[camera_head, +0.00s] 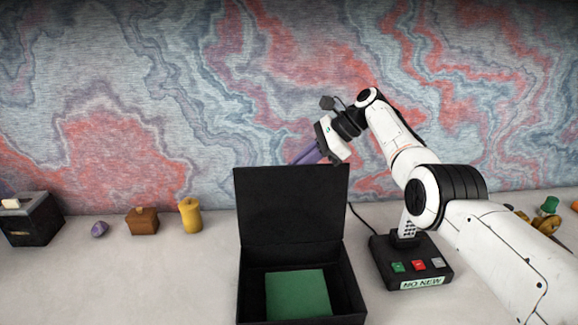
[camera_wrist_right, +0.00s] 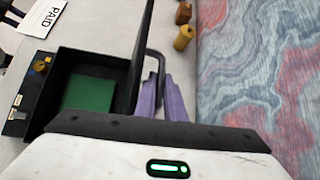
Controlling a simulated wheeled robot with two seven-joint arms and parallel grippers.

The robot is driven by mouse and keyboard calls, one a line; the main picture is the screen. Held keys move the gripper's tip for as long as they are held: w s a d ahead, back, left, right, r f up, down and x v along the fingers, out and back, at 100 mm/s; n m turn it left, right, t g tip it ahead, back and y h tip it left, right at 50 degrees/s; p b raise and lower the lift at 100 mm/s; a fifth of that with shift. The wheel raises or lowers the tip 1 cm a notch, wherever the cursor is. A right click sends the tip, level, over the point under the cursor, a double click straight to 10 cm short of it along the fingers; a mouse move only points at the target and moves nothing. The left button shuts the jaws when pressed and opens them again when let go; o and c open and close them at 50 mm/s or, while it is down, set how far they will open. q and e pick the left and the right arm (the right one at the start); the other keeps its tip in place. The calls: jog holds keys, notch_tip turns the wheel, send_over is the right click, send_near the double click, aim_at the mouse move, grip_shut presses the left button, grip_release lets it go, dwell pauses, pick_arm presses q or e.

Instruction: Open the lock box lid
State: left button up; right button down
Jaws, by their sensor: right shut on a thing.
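The black lock box (camera_head: 352,290) stands on the desk with a green block or lining (camera_head: 298,294) inside. Its lid (camera_head: 290,205) stands upright at the back, wide open. In the right wrist view, the box (camera_wrist_right: 60,58) is on the left and the lid (camera_wrist_right: 140,60) shows edge-on. A dark bent handle (camera_wrist_right: 156,58) sticks out from the lid's outer side. My right gripper (camera_head: 304,154) is behind the lid's top edge, and its purple fingers (camera_wrist_right: 162,98) are shut on this handle. The grip is partly hidden by the lid in the head view. My left gripper is not in view.
Right of the box is a black button console (camera_head: 411,262) with a cable, below my right arm. On the left stand a dark box (camera_head: 32,220), a purple stone (camera_head: 99,229), a brown box (camera_head: 142,221) and a yellow canister (camera_head: 190,215). The front left desk is clear.

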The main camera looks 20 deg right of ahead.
jog(key=shift+s+f, duration=0.2)
jog(key=shift+f, duration=0.05)
jog(key=c, duration=2.1)
grip_release()
jog(key=shift+w+r, duration=0.1)
jog(key=shift+d+r, duration=0.15)
jog(key=v, duration=1)
jog(key=shift+b, duration=0.4)
